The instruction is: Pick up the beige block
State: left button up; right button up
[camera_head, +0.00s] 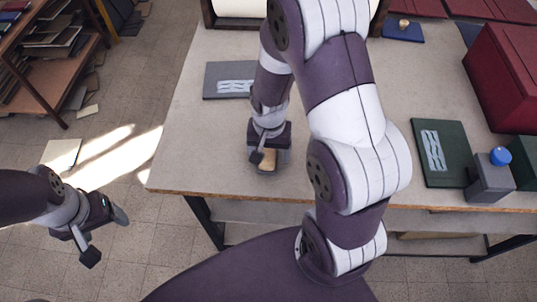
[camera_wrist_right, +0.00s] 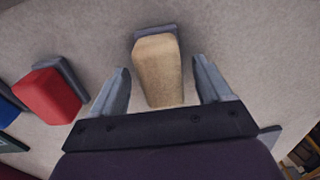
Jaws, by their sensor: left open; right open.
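The beige block (camera_wrist_right: 158,72) lies on the table between the two fingers of my right gripper (camera_wrist_right: 161,68) in the right wrist view. The fingers are open, with a gap showing on each side of the block. A dark grey piece shows at the block's far end. In the head view, my right gripper (camera_head: 263,158) is low over the table near its front edge, and part of the beige block (camera_head: 269,166) shows beneath it. My left gripper (camera_head: 104,238) is open and empty, out over the floor left of the table.
A red block (camera_wrist_right: 48,95) lies left of the beige one in the wrist view. On the table (camera_head: 200,140) are a grey book (camera_head: 222,92), a green book (camera_head: 425,172), a grey box with a blue knob (camera_head: 501,155) and a large red box (camera_head: 505,80). My right arm hides the middle.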

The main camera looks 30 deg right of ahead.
jog(key=shift+f, duration=0.4)
jog(key=shift+w+a, duration=0.1)
jog(key=shift+a, duration=0.05)
jog(key=c, duration=1.2)
jog(key=shift+r, duration=0.1)
jog(key=shift+c, duration=0.2)
